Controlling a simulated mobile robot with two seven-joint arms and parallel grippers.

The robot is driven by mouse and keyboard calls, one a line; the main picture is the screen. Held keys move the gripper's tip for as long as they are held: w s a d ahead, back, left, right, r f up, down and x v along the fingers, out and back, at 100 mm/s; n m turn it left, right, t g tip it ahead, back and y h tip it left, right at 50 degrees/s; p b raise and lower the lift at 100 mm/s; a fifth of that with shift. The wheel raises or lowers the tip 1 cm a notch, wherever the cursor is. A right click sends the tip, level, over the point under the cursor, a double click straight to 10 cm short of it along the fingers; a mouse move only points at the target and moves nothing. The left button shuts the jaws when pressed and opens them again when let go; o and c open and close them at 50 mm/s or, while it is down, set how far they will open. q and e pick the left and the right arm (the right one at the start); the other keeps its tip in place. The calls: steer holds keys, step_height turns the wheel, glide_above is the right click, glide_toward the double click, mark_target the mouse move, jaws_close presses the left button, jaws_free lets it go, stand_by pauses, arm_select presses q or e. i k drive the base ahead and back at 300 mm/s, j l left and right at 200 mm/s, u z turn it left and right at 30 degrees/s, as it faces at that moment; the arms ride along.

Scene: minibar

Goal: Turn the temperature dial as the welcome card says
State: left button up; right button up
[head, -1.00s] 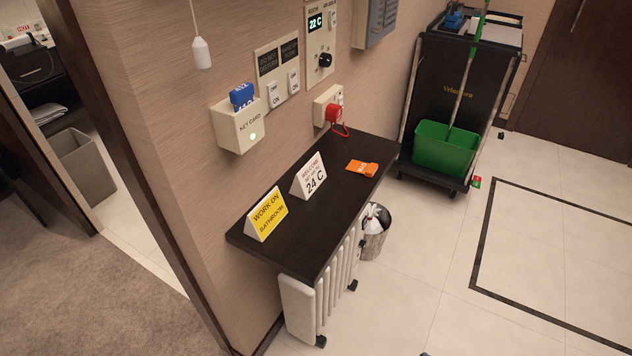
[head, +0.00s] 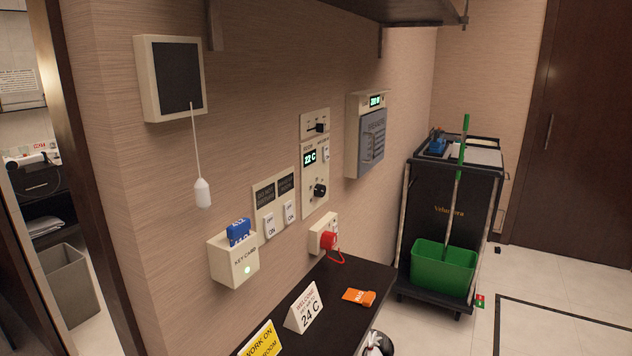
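The temperature dial (head: 320,190) is a black knob on a cream wall panel, below a green display (head: 310,157) that reads 22 C. The white welcome card (head: 304,309) stands like a tent on the dark shelf and reads 24 C in large print. Its smaller lines are hard to read. Neither of my grippers shows in the head view.
A key card holder (head: 232,264) with a blue card, a switch panel (head: 275,205) and a red plug (head: 329,240) are near the dial. A yellow card (head: 262,341) and an orange tag (head: 359,297) lie on the shelf (head: 352,272). A cleaning cart (head: 449,210) stands beyond.

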mark_target(319, 191)
steer(key=u, duration=0.6)
steer(key=l+u, duration=1.05)
steer(key=l, duration=0.25)
steer(key=k+l+u, duration=0.1)
steer(key=l, duration=0.3)
steer(key=k+l+u, duration=0.1)
steer(key=l, duration=0.25)
